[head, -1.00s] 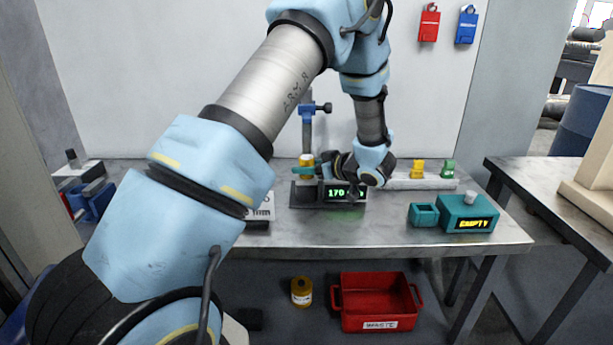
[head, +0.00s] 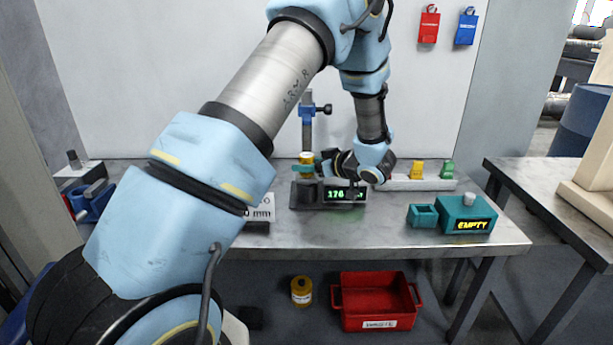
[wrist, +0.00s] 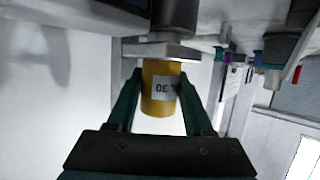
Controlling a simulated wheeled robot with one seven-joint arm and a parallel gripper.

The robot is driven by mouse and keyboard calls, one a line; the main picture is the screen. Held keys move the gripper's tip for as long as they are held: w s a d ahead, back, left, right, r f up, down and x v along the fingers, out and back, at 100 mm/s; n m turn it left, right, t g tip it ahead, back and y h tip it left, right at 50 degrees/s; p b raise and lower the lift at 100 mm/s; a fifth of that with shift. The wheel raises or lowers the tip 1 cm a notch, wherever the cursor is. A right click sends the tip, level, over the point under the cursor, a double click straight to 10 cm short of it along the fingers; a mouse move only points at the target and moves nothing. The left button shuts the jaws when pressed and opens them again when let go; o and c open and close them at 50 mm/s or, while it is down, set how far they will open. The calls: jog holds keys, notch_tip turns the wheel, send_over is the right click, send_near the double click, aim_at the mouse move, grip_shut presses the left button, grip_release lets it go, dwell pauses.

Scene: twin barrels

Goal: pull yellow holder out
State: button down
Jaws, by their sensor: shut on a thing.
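The yellow holder (wrist: 159,88) is a cylinder with a white label, which reads upside down in the wrist view. My gripper (wrist: 158,108) is shut on it, one teal finger on each side. My wrist hides part of this area, and I cannot tell whether holder and plate are apart.
A black unit with a green display (head: 343,194) stands just below my gripper. A pale rack (head: 395,184) with yellow and green pieces is to the right. A teal box (head: 468,212) sits front right. A red waste bin (head: 377,302) is under the table.

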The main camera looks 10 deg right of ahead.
jog(key=shift+r, duration=0.25)
jog(key=shift+r+p, duration=3.1)
jog(key=shift+r, duration=0.4)
